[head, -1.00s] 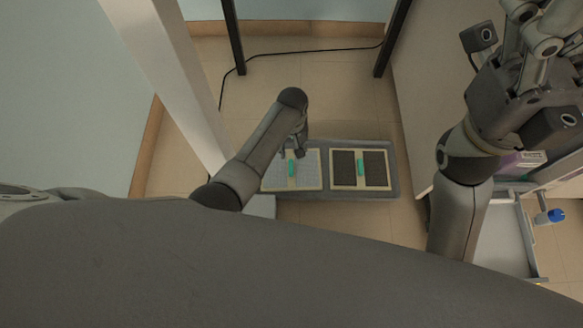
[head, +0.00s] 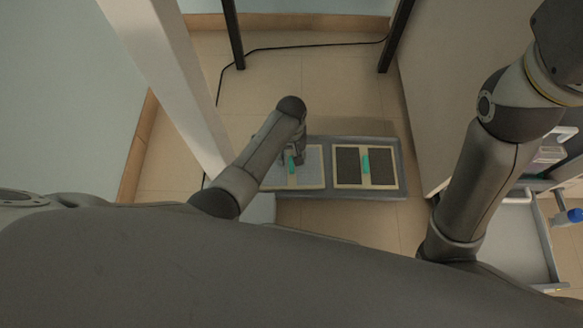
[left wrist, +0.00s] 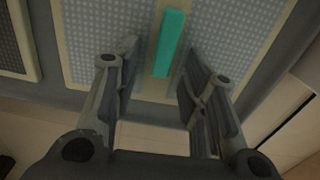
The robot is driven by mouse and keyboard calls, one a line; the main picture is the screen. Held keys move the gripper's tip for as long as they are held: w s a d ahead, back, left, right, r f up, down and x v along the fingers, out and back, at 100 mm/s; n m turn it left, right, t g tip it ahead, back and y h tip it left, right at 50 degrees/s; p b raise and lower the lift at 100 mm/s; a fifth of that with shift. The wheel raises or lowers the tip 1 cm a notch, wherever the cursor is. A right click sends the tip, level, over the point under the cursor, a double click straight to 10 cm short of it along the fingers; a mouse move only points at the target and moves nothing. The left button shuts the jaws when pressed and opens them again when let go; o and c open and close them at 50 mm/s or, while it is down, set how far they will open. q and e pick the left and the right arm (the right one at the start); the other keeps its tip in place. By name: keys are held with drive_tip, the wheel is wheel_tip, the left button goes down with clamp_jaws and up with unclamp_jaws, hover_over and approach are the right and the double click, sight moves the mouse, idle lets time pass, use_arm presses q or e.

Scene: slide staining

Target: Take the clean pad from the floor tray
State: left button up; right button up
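The grey floor tray (head: 403,160) lies on the tiled floor and holds two framed pads side by side. The light, clean-looking pad (head: 312,170) is on the left, with a green handle strip across its middle bar. The dark pad (head: 348,166) is on the right, also with a green handle (head: 365,163). My left gripper (head: 293,165) is over the light pad. In the left wrist view, the left gripper (left wrist: 160,80) is open, its fingers on either side of the light pad's green handle (left wrist: 169,43) and apart from it. My right gripper is out of view.
A black cable (head: 300,47) runs over the floor behind the tray. Dark posts (head: 233,35) and a pale post (head: 170,80) stand nearby. A light cabinet side (head: 445,80) is on the right, with a pale open tray (head: 510,240) below it.

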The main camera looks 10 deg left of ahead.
use_arm(q)
drive_tip(key=shift+c, duration=0.5)
clamp_jaws()
drive_tip(key=shift+r, duration=0.2)
